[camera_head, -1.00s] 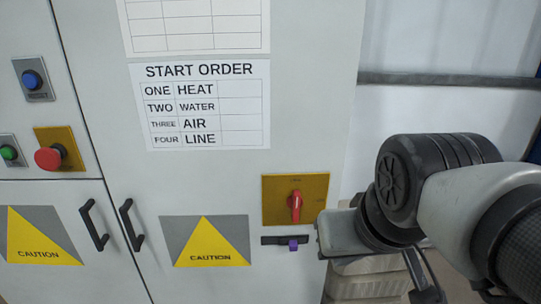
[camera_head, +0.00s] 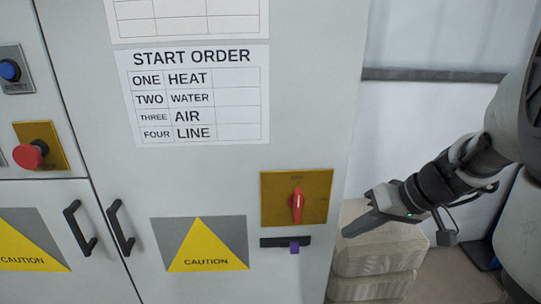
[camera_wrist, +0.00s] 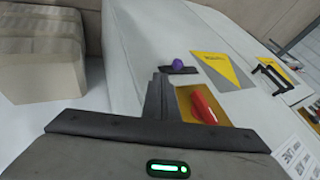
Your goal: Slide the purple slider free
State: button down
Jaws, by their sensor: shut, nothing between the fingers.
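The purple slider (camera_head: 294,247) sits in a short black slot plate (camera_head: 270,242) on the grey cabinet door, just below a red rotary switch (camera_head: 297,205) on a yellow plate. The slider is toward the right part of the slot. It also shows in the wrist view as a purple knob (camera_wrist: 182,59) on its black plate, beyond my fingertips. My gripper (camera_head: 346,233) is to the right of the cabinet, apart from the slider, pointing left. Its fingers are shut and empty in the wrist view (camera_wrist: 160,78).
The red switch (camera_wrist: 205,106) protrudes close to my fingers in the wrist view. Stacked beige boxes (camera_head: 378,250) stand on the floor right of the cabinet. Black door handles (camera_head: 120,227), caution signs (camera_head: 206,245) and a red push button (camera_head: 30,154) are further left.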

aim_at(294, 247)
jog(key=shift+w+d+f, duration=0.3)
jog(key=shift+d+f, duration=0.1)
jog(key=shift+f, duration=0.05)
jog(key=x, duration=0.3)
jog(key=a+x, duration=0.1)
jog(key=x, duration=0.3)
jog(key=a+r+x, duration=0.1)
jog(key=x, duration=0.3)
jog(key=shift+s+a+p, duration=0.2)
jog(key=shift+p, duration=0.2)
jog(key=shift+a, duration=0.7)
